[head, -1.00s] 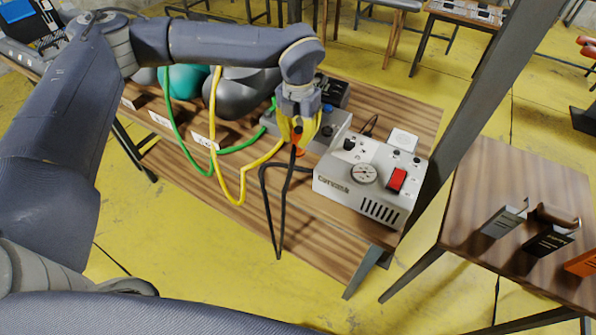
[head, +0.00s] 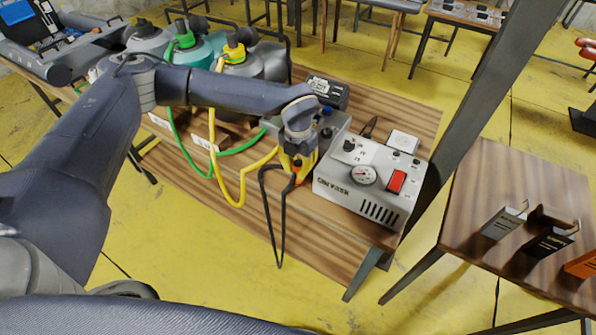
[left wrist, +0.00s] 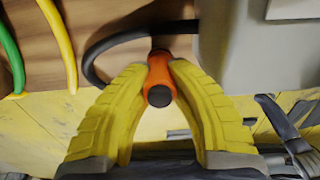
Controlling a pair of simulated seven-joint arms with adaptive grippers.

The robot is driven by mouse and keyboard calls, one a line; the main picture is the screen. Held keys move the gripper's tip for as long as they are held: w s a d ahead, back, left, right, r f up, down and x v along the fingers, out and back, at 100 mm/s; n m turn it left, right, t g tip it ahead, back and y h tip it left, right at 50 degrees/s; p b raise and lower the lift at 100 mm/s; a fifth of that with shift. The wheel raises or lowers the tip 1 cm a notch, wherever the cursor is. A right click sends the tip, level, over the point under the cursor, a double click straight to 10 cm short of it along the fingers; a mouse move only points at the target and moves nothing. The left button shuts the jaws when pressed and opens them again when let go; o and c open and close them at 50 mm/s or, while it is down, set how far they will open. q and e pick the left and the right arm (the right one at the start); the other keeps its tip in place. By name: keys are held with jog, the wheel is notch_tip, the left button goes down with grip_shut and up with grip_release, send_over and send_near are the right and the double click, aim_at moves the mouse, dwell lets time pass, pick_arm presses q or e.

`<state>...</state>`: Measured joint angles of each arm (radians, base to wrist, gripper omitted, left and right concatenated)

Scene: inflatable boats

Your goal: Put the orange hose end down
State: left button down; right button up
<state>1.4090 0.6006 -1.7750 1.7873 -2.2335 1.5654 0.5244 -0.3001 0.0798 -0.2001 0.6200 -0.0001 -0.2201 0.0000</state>
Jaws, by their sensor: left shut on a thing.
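The orange hose end (left wrist: 160,72) is held between the two yellow fingers of my left gripper (left wrist: 158,82), which is shut on it. Its dark tip faces the left wrist camera. In the head view my left gripper (head: 297,170) is over the wooden table, just left of the grey pump box, and its fingers hide most of the hose end. The black hose (head: 272,215) hangs from it in a loop over the table's front edge; it also shows curving away in the left wrist view (left wrist: 100,55). My right gripper is not in view.
The pump box (head: 362,185) with a gauge and red switch stands close right of the gripper. Green (head: 180,140) and yellow (head: 240,185) hoses hang to the left. Several capped tanks (head: 200,50) stand behind my arm. A side table (head: 520,190) is at the right.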

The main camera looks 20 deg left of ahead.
pick_arm(q)
jog(key=shift+f, duration=0.8)
jog(key=shift+f, duration=0.1)
jog(key=c, duration=1.6)
grip_release()
notch_tip(320, 180, up, 12)
jog(key=shift+r, duration=0.1)
jog(key=shift+d, duration=0.1)
